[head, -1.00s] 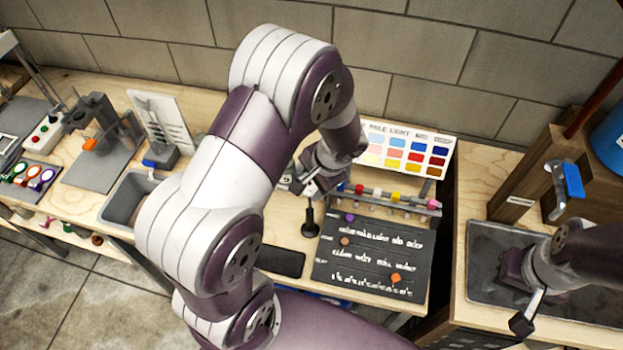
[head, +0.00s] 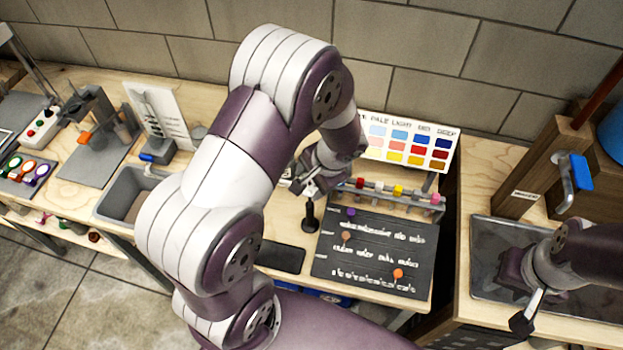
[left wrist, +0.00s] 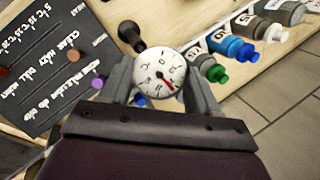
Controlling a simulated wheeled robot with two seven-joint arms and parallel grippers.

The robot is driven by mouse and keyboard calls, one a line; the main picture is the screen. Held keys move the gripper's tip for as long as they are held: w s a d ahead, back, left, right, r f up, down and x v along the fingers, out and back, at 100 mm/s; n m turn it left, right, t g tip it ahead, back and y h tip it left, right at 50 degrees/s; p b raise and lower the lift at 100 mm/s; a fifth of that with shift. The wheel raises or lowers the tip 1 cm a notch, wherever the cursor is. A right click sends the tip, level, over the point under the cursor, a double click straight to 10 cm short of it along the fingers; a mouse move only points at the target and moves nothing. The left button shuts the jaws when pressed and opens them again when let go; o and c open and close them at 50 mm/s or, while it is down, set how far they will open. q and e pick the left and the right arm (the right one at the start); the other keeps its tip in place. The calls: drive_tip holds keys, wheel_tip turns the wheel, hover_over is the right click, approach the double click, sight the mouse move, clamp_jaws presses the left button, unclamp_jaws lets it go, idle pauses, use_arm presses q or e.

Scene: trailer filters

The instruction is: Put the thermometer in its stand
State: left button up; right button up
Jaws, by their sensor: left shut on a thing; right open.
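My left gripper (head: 314,188) is shut on the thermometer, which shows in the left wrist view as a round white dial (left wrist: 160,73) with a red needle, between the two fingers. In the head view the thermometer is mostly hidden by the gripper. A small black upright piece with a round base, which looks like the stand (head: 310,220), is on the bench just below the gripper in the picture. It also shows in the left wrist view (left wrist: 130,36), beside the dial; I cannot tell whether they touch. My right gripper (head: 526,312) is open over the dark tray at the right.
A black lettered board (head: 375,255) with coloured pegs lies right of the stand. Behind it are a rack of coloured-capped tubes (head: 395,192) and a colour chart (head: 412,145). A dark flat pad (head: 281,258) lies in front. A grey bin (head: 125,200) is at left.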

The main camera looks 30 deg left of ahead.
use_arm(q)
drive_tip(key=shift+f+b, duration=0.85)
drive_tip(key=shift+f, duration=0.15)
drive_tip(key=o, duration=1.1)
drive_tip(key=shift+o, duration=0.2)
drive_tip(key=v, duration=1.2)
drive_tip(key=shift+r+b, duration=0.35)
drive_tip(key=shift+r, duration=0.05)
